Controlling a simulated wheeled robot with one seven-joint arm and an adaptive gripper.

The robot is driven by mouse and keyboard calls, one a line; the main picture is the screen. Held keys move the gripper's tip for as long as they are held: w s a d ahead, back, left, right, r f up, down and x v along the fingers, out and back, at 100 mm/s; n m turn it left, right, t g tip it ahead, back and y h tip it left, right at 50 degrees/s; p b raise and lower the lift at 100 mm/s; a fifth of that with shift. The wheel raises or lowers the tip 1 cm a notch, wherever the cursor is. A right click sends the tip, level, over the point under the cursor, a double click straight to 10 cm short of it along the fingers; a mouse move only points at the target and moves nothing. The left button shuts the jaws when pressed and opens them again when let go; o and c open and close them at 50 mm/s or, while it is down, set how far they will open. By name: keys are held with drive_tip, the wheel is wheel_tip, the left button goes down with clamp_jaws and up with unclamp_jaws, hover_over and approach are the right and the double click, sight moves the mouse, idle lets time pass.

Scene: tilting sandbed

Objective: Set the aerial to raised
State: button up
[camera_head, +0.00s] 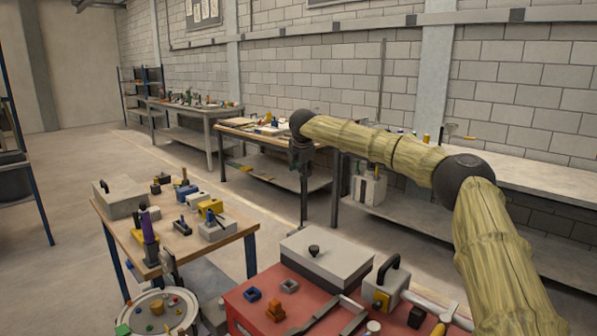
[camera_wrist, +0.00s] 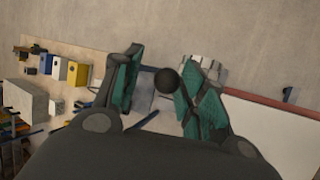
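My gripper (camera_head: 303,160) hangs from the arm's end, above and behind the grey lidded box in the head view. In the wrist view its two teal-padded fingers (camera_wrist: 155,90) are spread apart. A round black knob (camera_wrist: 166,80) shows between them, nearer the right finger; I cannot tell whether it touches. A thin dark upright rod (camera_head: 303,205) shows below my gripper in the head view and may be the aerial. Its base is hidden behind the grey lidded box (camera_head: 320,262), and I cannot tell whether the knob tops it.
A red bench (camera_head: 240,296) holds the box, a black-handled case (camera_head: 388,289) and small parts. A wooden table (camera_head: 180,250) at left carries several boxes and tools. Workbenches line the brick wall. Open floor lies between the table and the wall benches.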

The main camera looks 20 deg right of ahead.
drive_tip(key=shift+s+d+f, duration=0.1)
drive_tip(key=shift+d+f, duration=0.05)
drive_tip(key=shift+d, duration=0.6)
drive_tip(key=d+v, duration=0.2)
drive_tip(key=v, duration=0.8)
drive_tip(key=shift+s+a+r, duration=0.4)
drive_tip(key=shift+a, duration=0.05)
